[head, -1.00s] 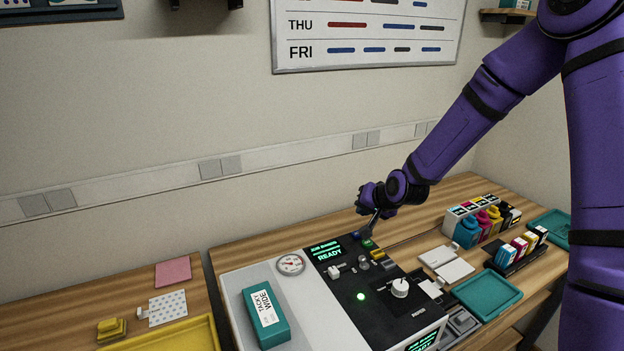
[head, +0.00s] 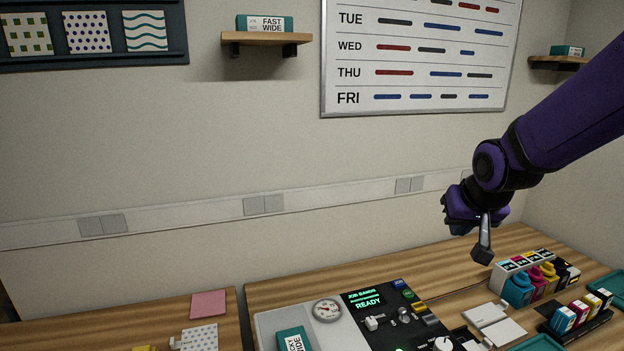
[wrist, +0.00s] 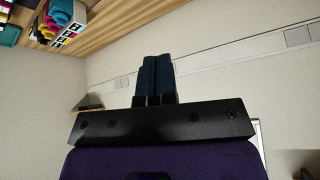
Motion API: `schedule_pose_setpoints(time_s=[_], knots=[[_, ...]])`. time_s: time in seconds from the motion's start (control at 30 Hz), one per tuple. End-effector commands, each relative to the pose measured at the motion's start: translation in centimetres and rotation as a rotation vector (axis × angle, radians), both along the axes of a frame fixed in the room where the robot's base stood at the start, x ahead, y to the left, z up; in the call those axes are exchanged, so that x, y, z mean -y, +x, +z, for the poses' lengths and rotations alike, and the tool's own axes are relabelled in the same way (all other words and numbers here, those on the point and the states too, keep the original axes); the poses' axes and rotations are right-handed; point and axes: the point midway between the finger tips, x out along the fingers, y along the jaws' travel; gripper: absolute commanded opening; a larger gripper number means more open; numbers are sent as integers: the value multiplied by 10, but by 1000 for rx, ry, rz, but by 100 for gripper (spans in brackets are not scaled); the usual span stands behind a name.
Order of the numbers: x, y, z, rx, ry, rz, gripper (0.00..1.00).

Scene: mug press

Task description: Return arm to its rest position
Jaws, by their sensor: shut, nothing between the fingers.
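My purple arm reaches in from the right in the head view. My gripper (head: 482,254) hangs in the air above the back of the wooden table, pointing down, to the right of the control panel. In the wrist view its two dark fingers (wrist: 155,78) lie side by side, shut with nothing between them. It touches nothing that I can see.
Below stands the press panel (head: 385,318) with its READY display and gauge (head: 327,309). Ink bottles (head: 535,285) and small cartridges (head: 583,311) stand at right. A whiteboard (head: 420,60) and shelves hang on the wall. The air left of my arm is clear.

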Motion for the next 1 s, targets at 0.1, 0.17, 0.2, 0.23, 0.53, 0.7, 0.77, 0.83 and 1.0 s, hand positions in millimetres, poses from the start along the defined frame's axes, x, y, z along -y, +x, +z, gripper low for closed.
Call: schedule_pose_setpoints(time_s=[0.1, 0.17, 0.2, 0.23, 0.53, 0.7, 0.77, 0.83, 1.0], knots=[[3, -27, 21, -7, -30, 5, 0], [5, -40, 31, -13, -41, 7, 0], [6, -50, 37, -18, -47, 8, 0], [6, -57, 41, -20, -52, 9, 0], [14, -131, 74, -53, -70, 27, 0], [18, -174, 86, -71, -61, 47, 0], [19, -188, 89, -76, -56, 55, 0], [20, -202, 91, -82, -49, 65, 0], [22, -223, 92, -94, -37, 81, 0]])
